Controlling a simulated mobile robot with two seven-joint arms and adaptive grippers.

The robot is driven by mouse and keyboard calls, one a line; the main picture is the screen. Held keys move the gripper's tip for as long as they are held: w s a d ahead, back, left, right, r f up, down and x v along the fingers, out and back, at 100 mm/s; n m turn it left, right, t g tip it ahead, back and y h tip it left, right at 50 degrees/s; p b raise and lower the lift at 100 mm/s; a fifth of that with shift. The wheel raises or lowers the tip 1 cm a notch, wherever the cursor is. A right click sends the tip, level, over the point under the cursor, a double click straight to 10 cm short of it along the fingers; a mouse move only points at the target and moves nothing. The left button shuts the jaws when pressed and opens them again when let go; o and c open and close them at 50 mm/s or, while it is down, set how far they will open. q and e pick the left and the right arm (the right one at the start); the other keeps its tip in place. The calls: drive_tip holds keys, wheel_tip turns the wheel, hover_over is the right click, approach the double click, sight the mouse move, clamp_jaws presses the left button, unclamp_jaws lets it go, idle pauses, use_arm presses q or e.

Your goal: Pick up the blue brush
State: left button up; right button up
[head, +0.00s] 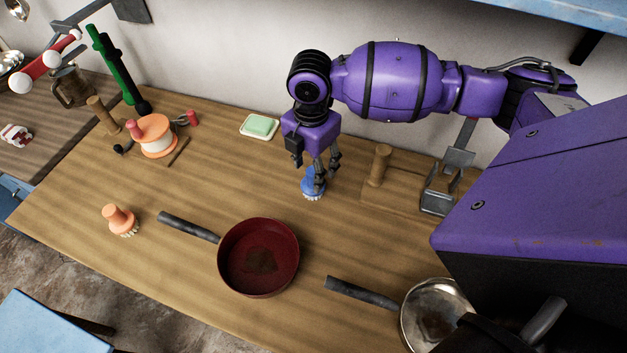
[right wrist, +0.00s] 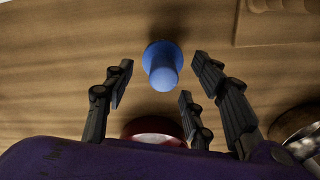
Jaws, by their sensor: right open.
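The right gripper is open and holds nothing. I cannot tell whether a finger touches the brush. My left gripper is not in view.
An orange brush (head: 119,220) and a red pan (head: 258,258) lie toward the front. A steel pan (head: 437,312) is at the lower right. Green soap in a dish (head: 259,127) is behind left. A wooden peg (head: 380,165) and a grey metal holder (head: 441,190) stand to the right.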

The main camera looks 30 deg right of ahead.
sight(311, 179)
wheel_tip(311, 179, down, 5)
drive_tip(key=shift+r, duration=0.1)
drive_tip(key=c, duration=1.1)
